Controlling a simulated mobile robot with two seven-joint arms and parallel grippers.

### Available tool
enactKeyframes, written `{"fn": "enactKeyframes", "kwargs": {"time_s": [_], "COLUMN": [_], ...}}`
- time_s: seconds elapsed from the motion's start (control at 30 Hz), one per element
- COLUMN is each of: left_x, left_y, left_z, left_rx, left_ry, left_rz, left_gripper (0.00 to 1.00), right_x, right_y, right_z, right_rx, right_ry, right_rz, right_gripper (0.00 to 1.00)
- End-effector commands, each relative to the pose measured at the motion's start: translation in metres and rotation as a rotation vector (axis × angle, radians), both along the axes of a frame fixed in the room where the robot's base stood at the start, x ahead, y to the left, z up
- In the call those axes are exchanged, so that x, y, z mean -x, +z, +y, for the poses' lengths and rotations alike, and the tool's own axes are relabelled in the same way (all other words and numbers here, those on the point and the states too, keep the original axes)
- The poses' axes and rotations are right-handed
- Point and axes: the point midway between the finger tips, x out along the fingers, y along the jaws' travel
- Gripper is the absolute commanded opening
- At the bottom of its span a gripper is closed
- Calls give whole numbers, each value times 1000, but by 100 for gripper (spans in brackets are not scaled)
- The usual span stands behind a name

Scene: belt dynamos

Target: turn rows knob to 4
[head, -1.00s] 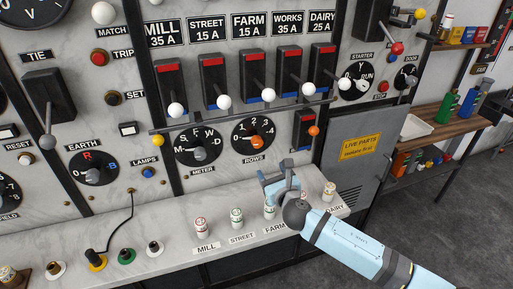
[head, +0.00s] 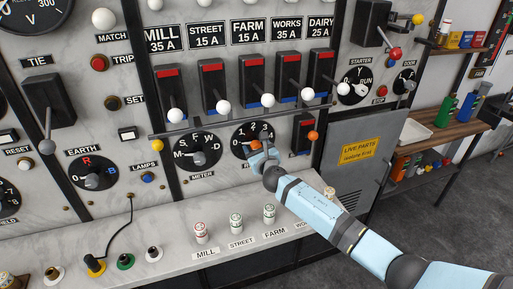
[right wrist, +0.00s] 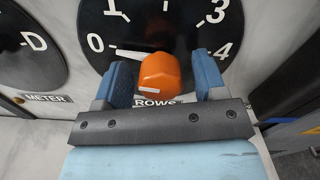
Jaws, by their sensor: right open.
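The rows dial (head: 240,133) is a black disc with white numbers on the marble panel. In the right wrist view the dial (right wrist: 180,22) shows 0 at left and 4 at right. Its orange knob (right wrist: 160,75) sits in front of the dial, and a white pointer (right wrist: 129,54) extends from it toward the 0. My right gripper (right wrist: 165,78) is open, with one blue finger on each side of the knob, gaps showing. My left gripper is out of view.
The meter dial (head: 197,150) lies to the left. An orange-knobbed switch (head: 303,133) is close on the right. A long bar (head: 230,122) and several breaker levers are above. Fuses (head: 236,223) stand on the marble ledge (head: 170,225) below.

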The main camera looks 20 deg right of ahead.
Motion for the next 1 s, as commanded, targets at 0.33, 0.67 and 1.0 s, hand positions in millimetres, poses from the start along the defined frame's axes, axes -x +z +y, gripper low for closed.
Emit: {"fn": "enactKeyframes", "kwargs": {"time_s": [0.33,0.67,1.0], "left_x": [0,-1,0], "left_y": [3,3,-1], "left_z": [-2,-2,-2], "left_rx": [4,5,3], "left_ry": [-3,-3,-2], "left_rz": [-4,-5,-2], "left_gripper": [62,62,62], "right_x": [-2,-2,-2], "right_y": [0,0,-1], "right_z": [0,0,0], "right_rx": [0,-3,-118], "right_ry": [0,0,0], "right_rz": [0,0,3], "right_gripper": [53,15,15]}}
